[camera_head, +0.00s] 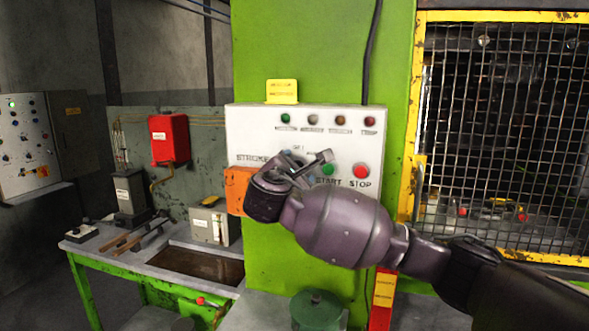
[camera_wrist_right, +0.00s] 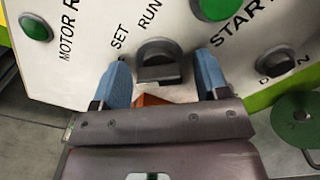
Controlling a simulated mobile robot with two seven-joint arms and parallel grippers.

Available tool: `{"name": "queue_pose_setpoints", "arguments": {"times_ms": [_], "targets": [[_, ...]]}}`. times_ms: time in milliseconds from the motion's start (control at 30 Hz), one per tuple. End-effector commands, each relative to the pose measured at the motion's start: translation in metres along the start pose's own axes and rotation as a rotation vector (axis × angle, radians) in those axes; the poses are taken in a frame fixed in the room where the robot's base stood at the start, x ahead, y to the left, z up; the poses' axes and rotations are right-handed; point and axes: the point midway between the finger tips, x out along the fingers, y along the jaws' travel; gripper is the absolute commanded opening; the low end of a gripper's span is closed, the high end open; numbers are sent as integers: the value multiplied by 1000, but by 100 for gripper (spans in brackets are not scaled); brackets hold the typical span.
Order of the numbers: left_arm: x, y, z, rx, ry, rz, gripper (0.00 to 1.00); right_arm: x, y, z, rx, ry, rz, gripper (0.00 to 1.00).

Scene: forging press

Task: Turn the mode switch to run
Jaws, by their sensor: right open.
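The mode switch (camera_wrist_right: 158,55) is a dark rotary knob on the white control panel (camera_head: 240,130), with SET and RUN lettered above it in the right wrist view. Which word its handle points at I cannot tell. My right gripper (camera_wrist_right: 162,66) is open, one blue finger on each side of the knob in that picture; contact is not visible. In the head view my right gripper (camera_head: 306,163) is in front of the panel and hides the knob. My left gripper is not in view.
Beside the switch are the green START button (camera_head: 327,169), red STOP button (camera_head: 361,171) and a second knob (camera_wrist_right: 275,62). An orange box (camera_head: 236,190) is at the panel's lower left. A mesh guard (camera_head: 500,130) stands right, a green workbench (camera_head: 90,258) left.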

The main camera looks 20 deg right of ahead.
Motion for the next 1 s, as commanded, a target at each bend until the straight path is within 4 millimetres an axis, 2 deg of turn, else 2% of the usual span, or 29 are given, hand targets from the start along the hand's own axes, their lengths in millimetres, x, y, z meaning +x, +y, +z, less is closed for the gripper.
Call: {"name": "queue_pose_setpoints", "arguments": {"times_ms": [167,400,500,767,1000], "targets": [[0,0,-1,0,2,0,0,0,0,0,0,0,0,67],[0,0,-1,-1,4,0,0,0,0,0,0,0,0,30],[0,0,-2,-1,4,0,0,0,0,0,0,0,0,19],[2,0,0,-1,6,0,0,-1,-1,-2,34,2,-1,19],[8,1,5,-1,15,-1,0,-1,-1,-3,164,3,-1,19]]}}
